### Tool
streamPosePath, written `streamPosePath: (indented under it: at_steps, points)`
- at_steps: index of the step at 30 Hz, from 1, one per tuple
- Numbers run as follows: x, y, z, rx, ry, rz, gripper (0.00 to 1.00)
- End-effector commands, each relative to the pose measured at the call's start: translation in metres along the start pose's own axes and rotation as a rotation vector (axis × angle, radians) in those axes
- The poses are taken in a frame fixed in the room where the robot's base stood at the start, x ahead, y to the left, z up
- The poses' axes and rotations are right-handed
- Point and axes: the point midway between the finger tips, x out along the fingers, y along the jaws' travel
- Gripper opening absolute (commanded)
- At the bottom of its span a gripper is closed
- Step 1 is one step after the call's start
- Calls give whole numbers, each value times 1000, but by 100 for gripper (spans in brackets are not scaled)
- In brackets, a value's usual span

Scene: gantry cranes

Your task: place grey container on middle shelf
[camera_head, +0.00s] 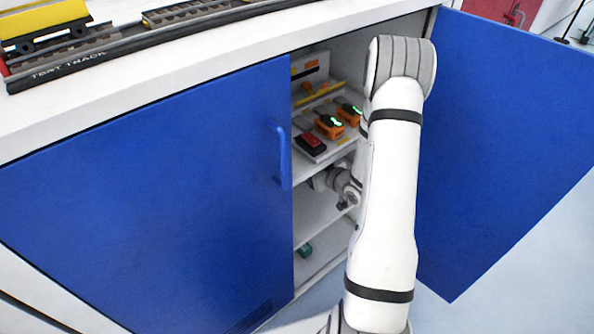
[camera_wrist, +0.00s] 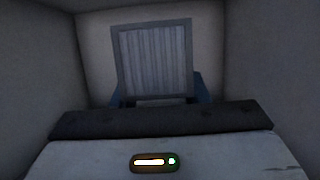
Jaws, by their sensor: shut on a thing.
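The grey container (camera_wrist: 152,60), with a ribbed face and a plain rim, shows in the wrist view between the blue fingers of my gripper (camera_wrist: 160,96). My gripper is shut on it. In the head view my arm reaches into the open cabinet, and my wrist is just above the middle shelf (camera_head: 313,213). The container and the fingertips are hidden there behind my arm and the cabinet. The visible part of the middle shelf is bare. I cannot tell whether the container touches the shelf.
The upper shelf holds orange devices (camera_head: 330,125) and a red-and-black one (camera_head: 310,145). A teal object (camera_head: 304,250) lies on the bottom level. The left blue door (camera_head: 160,190) is closed; the right blue door (camera_head: 500,130) stands open. A model train track (camera_head: 130,45) is on the countertop.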

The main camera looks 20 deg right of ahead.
Motion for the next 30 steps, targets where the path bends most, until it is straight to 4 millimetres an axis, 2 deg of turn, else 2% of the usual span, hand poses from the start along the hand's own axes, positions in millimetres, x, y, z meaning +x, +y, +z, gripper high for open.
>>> streamPosePath:
  at_steps: [6, 14, 20, 30]
  points:
    - [14, 1, 42, 4, -3, 2, 14]
    - [23, -1, 62, 1, -1, -2, 14]
    - [33, -2, 89, 2, -2, -5, 14]
    - [35, -2, 92, -1, -1, -6, 14]
